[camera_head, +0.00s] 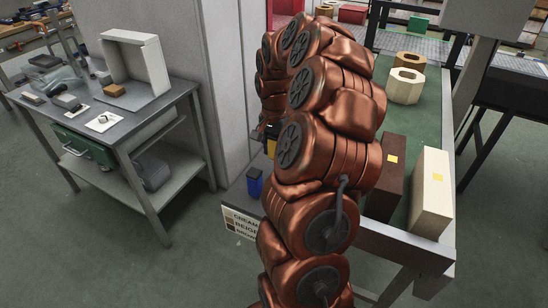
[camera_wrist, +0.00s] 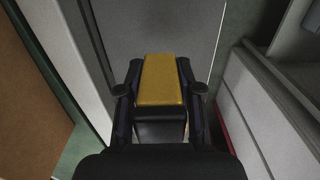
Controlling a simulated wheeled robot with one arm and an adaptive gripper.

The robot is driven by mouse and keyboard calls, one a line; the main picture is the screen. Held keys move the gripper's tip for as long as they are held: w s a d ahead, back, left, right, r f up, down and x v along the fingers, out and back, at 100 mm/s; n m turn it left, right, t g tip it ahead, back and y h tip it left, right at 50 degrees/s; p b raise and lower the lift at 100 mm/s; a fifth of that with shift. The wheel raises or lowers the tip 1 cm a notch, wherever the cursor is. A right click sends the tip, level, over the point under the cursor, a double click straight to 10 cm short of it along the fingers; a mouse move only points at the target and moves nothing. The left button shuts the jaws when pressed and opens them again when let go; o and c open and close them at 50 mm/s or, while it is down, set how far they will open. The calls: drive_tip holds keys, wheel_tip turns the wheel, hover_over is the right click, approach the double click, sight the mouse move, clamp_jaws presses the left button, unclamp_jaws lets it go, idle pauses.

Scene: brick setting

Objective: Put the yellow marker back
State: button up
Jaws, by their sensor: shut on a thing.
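The yellow marker (camera_wrist: 161,80) is a yellow block with a dark lower part, held between the two dark fingers of my gripper (camera_wrist: 160,88) in the wrist view. In the head view a small piece of the yellow marker (camera_head: 271,148) shows at the left edge of my copper arm, which hides most of my gripper (camera_head: 268,133). A blue marker (camera_head: 254,183) with a dark top stands upright below it, near the left corner of the green-topped table (camera_head: 416,118).
A sign (camera_head: 240,220) with colour names hangs at the table's near left corner. Dark brown (camera_head: 385,178) and cream (camera_head: 430,194) blocks with yellow patches stand at right. Two octagonal pieces sit farther back. A grey side table (camera_head: 118,120) and grey wall panel stand left.

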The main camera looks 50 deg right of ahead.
drive_tip(key=shift+f+p, duration=0.35)
drive_tip(key=shift+f, duration=1.65)
drive_tip(key=shift+f, duration=0.15)
drive_tip(key=o, duration=0.9)
wheel_tip(320, 180, up, 12)
drive_tip(key=shift+r+b, duration=0.2)
drive_tip(key=shift+b, duration=0.7)
